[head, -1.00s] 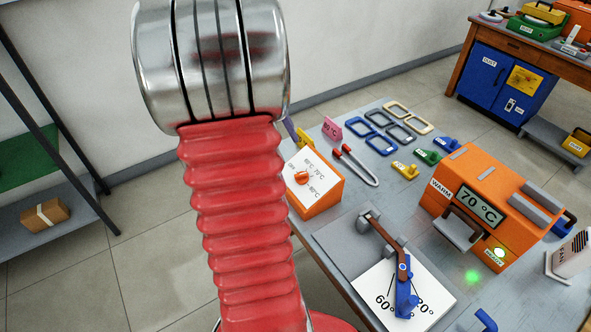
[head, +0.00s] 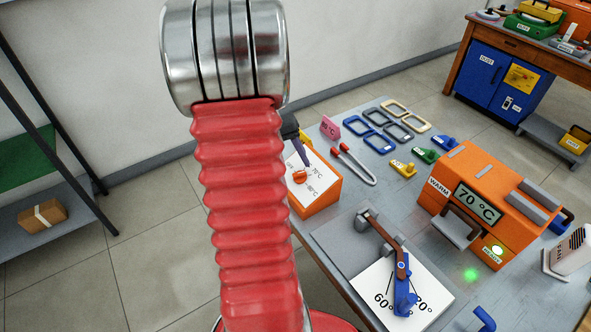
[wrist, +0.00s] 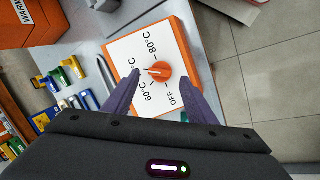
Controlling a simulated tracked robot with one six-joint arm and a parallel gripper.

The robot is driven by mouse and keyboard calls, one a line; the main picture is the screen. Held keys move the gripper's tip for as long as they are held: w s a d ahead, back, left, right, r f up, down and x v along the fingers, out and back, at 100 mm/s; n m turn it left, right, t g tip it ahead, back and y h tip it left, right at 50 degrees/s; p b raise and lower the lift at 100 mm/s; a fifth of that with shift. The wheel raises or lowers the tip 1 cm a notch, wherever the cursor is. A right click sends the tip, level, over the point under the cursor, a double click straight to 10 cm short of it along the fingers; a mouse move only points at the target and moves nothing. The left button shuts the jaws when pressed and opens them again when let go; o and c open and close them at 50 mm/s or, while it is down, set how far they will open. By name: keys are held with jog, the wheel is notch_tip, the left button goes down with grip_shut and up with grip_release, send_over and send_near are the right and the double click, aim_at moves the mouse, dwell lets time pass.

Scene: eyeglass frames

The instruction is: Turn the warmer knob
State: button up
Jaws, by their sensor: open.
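The orange warmer knob (head: 299,175) sits on the sloped white face of a small orange box (head: 322,196). In the wrist view the knob (wrist: 160,72) is ringed by OFF, 60 °C and 80 °C labels, with another label partly covered by a finger. A pale mark on the knob seems to face left, towards that label. My gripper (wrist: 161,77) is open, its purple fingers on either side of the knob, apart from it in the picture. In the head view my gripper (head: 303,152) is partly hidden behind my red arm, above the dial face.
The orange WARM unit (head: 490,200) shows 70 °C with a green light lit.

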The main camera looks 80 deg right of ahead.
aim_at(298, 173)
jog(key=shift+x, duration=1.7)
jog(key=shift+c, duration=0.4)
jog(key=c, duration=0.9)
jog(key=shift+a, duration=0.15)
jog(key=shift+c, duration=0.3)
